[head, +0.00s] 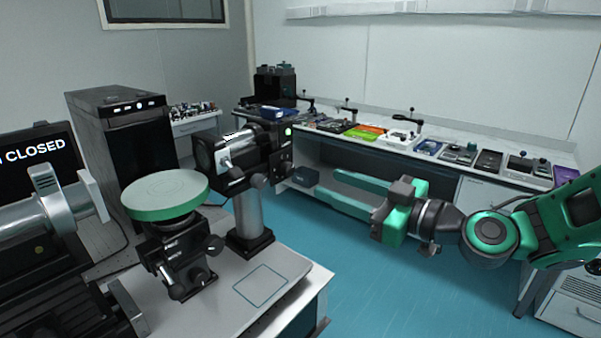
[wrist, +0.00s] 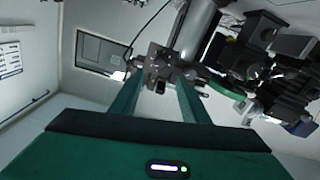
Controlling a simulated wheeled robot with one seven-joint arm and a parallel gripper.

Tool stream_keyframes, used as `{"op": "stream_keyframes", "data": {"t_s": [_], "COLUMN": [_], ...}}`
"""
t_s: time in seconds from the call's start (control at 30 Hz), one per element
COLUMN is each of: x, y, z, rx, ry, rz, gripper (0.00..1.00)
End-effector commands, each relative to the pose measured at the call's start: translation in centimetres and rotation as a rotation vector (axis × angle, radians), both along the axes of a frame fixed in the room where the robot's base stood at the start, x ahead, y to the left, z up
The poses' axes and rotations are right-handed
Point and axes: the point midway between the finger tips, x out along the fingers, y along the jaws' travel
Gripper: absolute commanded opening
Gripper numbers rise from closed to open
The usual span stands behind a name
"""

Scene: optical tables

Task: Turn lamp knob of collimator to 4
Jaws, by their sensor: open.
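The collimator appears to be the black boxy instrument (head: 240,155) on a thick silver post (head: 249,215), left of centre in the head view. Its right end panel carries a green light (head: 288,132). The wrist view shows its dark panel (wrist: 158,62) with small knobs, beyond and between my fingers. I cannot tell which knob is the lamp knob, and no scale number is legible. My gripper (head: 328,182) is open and empty, right of the collimator, its two long green fingers pointing toward it. It also shows in the wrist view (wrist: 157,85). A gap separates fingers and panel.
A round green-rimmed platform (head: 167,196) on a black adjustable mount stands left of the collimator. A silver tube instrument (head: 45,215) is at the far left. A long bench (head: 480,165) with several devices runs behind my arm. Blue floor (head: 370,285) is clear below the gripper.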

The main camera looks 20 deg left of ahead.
Motion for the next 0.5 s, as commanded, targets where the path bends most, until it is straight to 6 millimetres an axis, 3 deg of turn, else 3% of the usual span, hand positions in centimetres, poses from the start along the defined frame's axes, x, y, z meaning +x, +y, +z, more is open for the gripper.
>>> {"op": "stream_keyframes", "data": {"t_s": [0.5], "x": [2.9], "y": [7.2], "z": [0.1], "rx": [0.003], "ry": [-0.005], "rz": [0.002], "gripper": [0.42]}}
